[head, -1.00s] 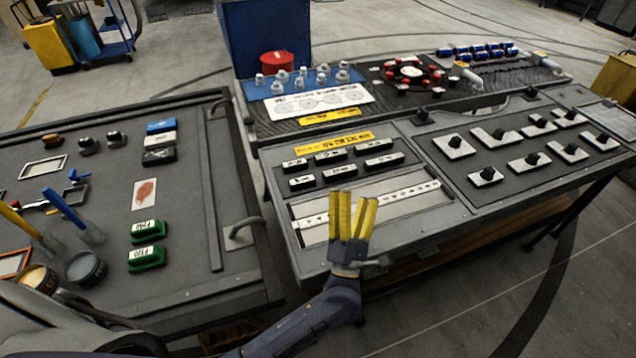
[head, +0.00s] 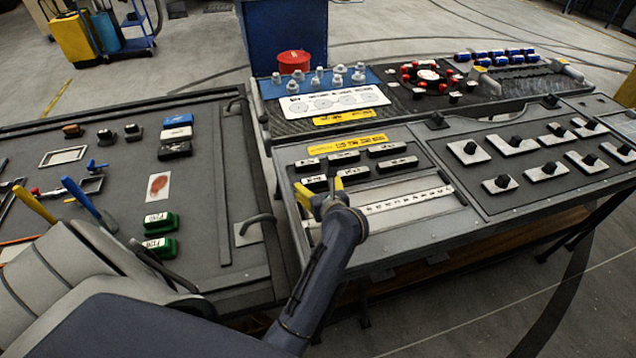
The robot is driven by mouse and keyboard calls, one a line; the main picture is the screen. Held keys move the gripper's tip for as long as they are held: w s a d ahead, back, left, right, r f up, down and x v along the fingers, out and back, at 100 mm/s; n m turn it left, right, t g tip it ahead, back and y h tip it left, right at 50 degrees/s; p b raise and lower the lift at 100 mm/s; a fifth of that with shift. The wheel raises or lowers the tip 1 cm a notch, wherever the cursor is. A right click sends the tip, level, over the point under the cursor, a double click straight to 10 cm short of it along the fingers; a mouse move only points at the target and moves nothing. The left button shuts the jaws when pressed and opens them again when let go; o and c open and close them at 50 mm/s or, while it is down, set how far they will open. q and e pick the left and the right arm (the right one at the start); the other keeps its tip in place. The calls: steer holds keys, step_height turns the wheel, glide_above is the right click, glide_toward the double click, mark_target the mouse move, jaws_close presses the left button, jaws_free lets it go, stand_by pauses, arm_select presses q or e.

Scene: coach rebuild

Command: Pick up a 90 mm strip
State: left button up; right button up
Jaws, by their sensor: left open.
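Several black strips with white labels lie in two rows on the dark panel of the middle bench; one front-row strip (head: 397,164) is at the right end and a back-row strip (head: 307,164) at the left end. The labels are too small to read, so I cannot tell which is 90 mm. My left gripper (head: 321,189) is open, its yellow fingers spread at the front-left strip (head: 314,183), which is partly hidden. I cannot tell whether they touch it. My right gripper is not in view.
A white marked scale (head: 405,201) lies in a light recess in front of the strips. A yellow sign (head: 347,143) is behind them. Black-knobbed plates (head: 468,151) fill the right panel.

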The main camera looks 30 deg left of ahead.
mark_target(315, 181)
arm_select(q)
steer(key=shift+x, duration=1.85)
steer(key=shift+c, duration=0.2)
steer(key=c, duration=0.8)
steer(key=shift+r, duration=0.1)
